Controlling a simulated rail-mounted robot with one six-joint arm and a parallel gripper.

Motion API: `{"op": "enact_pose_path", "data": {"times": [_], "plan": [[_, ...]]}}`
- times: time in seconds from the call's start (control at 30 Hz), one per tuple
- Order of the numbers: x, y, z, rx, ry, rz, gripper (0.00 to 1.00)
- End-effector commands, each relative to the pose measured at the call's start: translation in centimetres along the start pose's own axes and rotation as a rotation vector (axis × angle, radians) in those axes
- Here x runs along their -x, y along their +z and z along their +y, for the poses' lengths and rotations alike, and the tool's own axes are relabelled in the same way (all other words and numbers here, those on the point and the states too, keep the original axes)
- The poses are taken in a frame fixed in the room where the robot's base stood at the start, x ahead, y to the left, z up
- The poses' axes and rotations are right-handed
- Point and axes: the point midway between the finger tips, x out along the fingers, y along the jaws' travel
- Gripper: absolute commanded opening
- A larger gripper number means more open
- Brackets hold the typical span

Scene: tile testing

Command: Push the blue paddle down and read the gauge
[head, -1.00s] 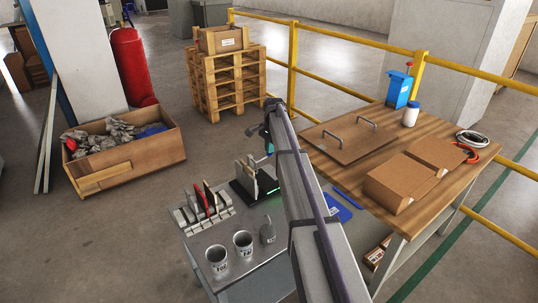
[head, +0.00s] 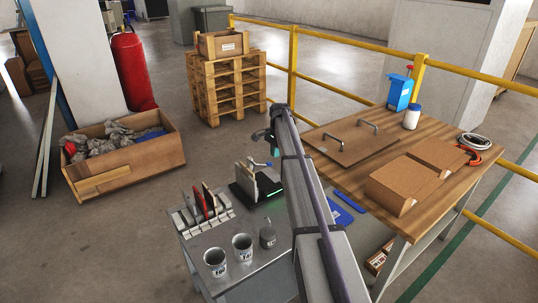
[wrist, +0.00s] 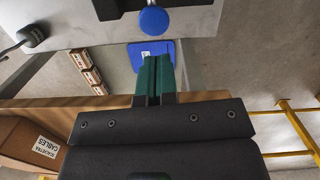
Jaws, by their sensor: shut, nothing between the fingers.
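The blue paddle (head: 262,164) is a small rounded tab on the tester (head: 258,184), a dark-based stand with an upright plate on the grey bench. In the wrist view the paddle (wrist: 153,20) is a round blue disc beyond my fingertips, apart from them in the picture. My gripper (wrist: 155,58) has green fingers, shut and empty. In the head view my gripper (head: 272,148) hangs just above and to the right of the paddle, partly hidden by my arm. A green glow shows low on the tester; no gauge reading is legible.
Tiles stand in a rack (head: 202,209) left of the tester. Two labelled cups (head: 242,246) and a grey canister (head: 268,236) stand in front. A blue clipboard (head: 340,214) lies to the right. A wooden table (head: 345,175) with cardboard boxes (head: 402,187) is further right.

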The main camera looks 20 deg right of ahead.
Motion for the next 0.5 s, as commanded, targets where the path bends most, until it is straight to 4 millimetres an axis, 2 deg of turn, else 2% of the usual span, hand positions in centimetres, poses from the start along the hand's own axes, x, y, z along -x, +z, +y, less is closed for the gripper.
{"op": "enact_pose_path", "data": {"times": [0.13,0.23,0.5], "plan": [[0.6,0.0,0.0,0.0,0.0,0.0,0.0],[1.9,0.1,0.0,0.0,0.0,0.0,0.0],[8.1,0.1,0.0,-0.001,0.0,0.0,0.0]]}}
